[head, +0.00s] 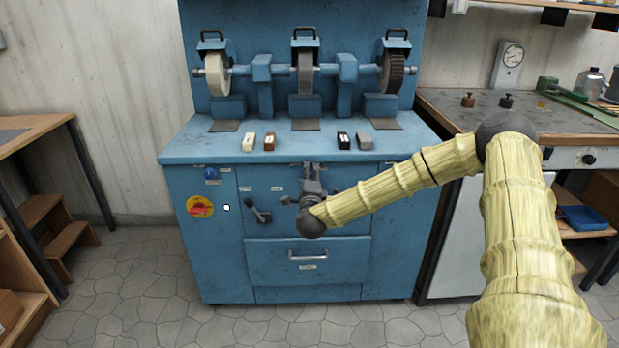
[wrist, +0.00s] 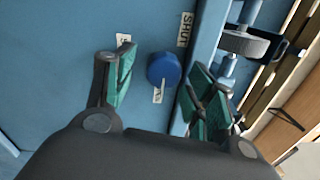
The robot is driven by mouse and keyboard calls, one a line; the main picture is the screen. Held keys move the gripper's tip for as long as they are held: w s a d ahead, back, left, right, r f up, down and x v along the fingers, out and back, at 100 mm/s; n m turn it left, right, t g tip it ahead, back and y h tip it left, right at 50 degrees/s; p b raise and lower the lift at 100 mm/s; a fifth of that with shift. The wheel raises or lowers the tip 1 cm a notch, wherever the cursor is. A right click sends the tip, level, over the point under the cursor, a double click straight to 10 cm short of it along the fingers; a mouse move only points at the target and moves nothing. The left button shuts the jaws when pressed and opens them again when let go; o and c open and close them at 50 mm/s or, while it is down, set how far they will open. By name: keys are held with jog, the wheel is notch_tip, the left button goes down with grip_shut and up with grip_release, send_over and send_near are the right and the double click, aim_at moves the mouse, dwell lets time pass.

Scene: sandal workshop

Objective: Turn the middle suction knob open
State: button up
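The middle suction knob (wrist: 163,70) is a round blue knob on the blue cabinet front in the wrist view. My gripper (wrist: 165,88) is open, with one green-padded finger on each side of the knob. Neither finger visibly touches it. A SHUT label (wrist: 184,29) is beside the knob, and a small pale label (wrist: 123,39) is near the left finger. In the head view my gripper (head: 312,172) is in front of the cabinet's middle, just below the worktop edge. My arm and gripper hide the middle knob there.
The blue machine (head: 180,148) carries several wheels above its worktop. A similar blue knob (head: 210,173) is on its left panel, above a red-and-yellow switch (head: 201,206). A black lever (head: 258,215) is left of my gripper. A drawer handle (head: 308,256) is below. A bench (head: 440,106) stands right.

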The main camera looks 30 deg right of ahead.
jog(key=shift+a, duration=0.1)
jog(key=v, duration=1.1)
jog(key=shift+s+a, duration=0.2)
jog(key=shift+s, duration=0.2)
